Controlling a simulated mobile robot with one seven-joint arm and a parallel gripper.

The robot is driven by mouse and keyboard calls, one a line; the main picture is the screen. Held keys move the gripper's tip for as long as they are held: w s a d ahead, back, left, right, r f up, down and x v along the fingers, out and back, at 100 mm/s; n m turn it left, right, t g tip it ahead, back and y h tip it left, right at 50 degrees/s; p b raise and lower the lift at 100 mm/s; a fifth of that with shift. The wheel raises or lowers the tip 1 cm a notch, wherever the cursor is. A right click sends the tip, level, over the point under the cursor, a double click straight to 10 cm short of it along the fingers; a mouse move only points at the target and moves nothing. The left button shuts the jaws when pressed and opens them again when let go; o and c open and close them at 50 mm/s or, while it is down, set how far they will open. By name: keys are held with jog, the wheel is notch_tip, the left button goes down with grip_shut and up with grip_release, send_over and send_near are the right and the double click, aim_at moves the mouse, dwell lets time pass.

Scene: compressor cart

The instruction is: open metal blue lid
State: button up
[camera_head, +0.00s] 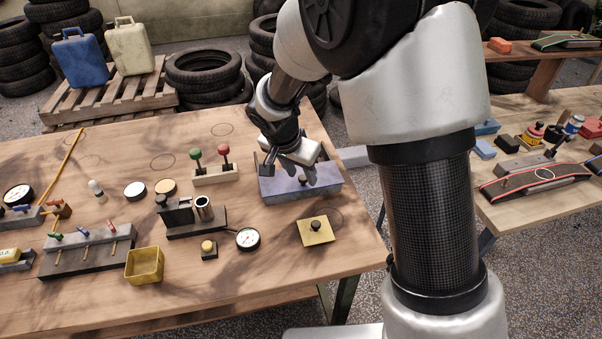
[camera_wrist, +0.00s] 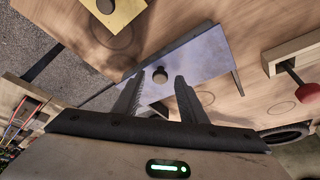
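The blue-grey metal lid (camera_head: 275,187) lies over a long low box near the right part of the wooden table. In the wrist view the lid (camera_wrist: 205,55) shows as a flat blue-grey plate, with a small dark round knob (camera_wrist: 160,75) on it. My gripper (camera_head: 307,181) points down over the lid and hides part of it in the head view. In the wrist view my gripper's fingers (camera_wrist: 160,78) are apart, one on each side of the knob, with gaps between. I cannot tell how far the fingertips are above the lid.
A yellow plate with a black knob (camera_head: 317,231) lies in front of the lid. A block with green and red knobs (camera_head: 214,174) stands to its left, and a round gauge (camera_head: 248,239) lies front left. A second table (camera_head: 540,212) with tools is at right.

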jog(key=shift+f, duration=0.15)
jog(key=shift+c, duration=0.3)
grip_shut()
jog(key=w, duration=0.3)
jog(key=w+a, duration=0.1)
jog(key=w, duration=0.5)
jog(key=shift+a, duration=0.35)
jog(key=shift+o, duration=0.3)
grip_release()
